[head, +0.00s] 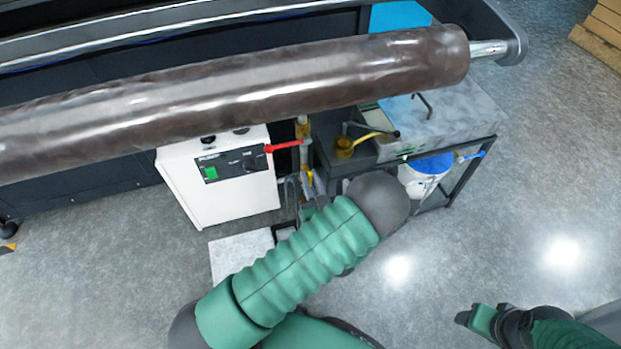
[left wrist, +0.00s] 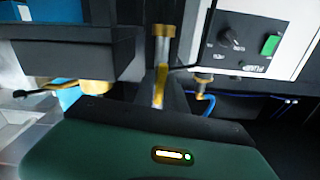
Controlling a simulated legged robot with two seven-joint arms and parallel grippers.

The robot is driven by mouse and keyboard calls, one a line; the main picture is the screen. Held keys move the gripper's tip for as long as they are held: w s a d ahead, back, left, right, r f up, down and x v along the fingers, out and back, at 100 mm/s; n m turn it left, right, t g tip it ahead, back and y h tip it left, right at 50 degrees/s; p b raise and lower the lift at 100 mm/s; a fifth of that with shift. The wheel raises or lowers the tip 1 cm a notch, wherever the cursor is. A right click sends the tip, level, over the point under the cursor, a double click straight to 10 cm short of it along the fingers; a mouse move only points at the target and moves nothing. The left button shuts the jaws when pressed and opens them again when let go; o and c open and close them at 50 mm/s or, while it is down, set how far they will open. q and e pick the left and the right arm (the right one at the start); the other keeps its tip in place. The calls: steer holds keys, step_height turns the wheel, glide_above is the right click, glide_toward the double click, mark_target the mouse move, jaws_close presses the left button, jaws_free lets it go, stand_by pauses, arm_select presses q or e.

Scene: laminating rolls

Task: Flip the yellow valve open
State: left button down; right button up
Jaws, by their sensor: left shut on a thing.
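The yellow valve handle (head: 310,178) shows as a small yellow piece on the upright brass pipe (head: 303,128), right of the white box. In the left wrist view the handle (left wrist: 158,88) is a narrow yellow strip lying roughly along the pipe (left wrist: 163,45). My left gripper (head: 307,190) is at the handle, partly hidden behind my arm. In the left wrist view its dark fingers (left wrist: 160,92) are shut on the yellow handle; the exact contact is hard to see. My right gripper (head: 478,318) is low at the right, far from the valve; its jaw opening is unclear.
A red handle (head: 283,146) sits above on the pipe. The white control box (head: 225,185) stands left; a bench (head: 440,125) with another yellow lever (head: 372,136) and a white bucket (head: 425,178) are right. A large brown roll (head: 230,90) crosses overhead. Front floor is clear.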

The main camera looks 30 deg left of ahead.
arm_select(q)
steer(key=shift+n, duration=1)
steer(key=c, duration=1.4)
jaws_free()
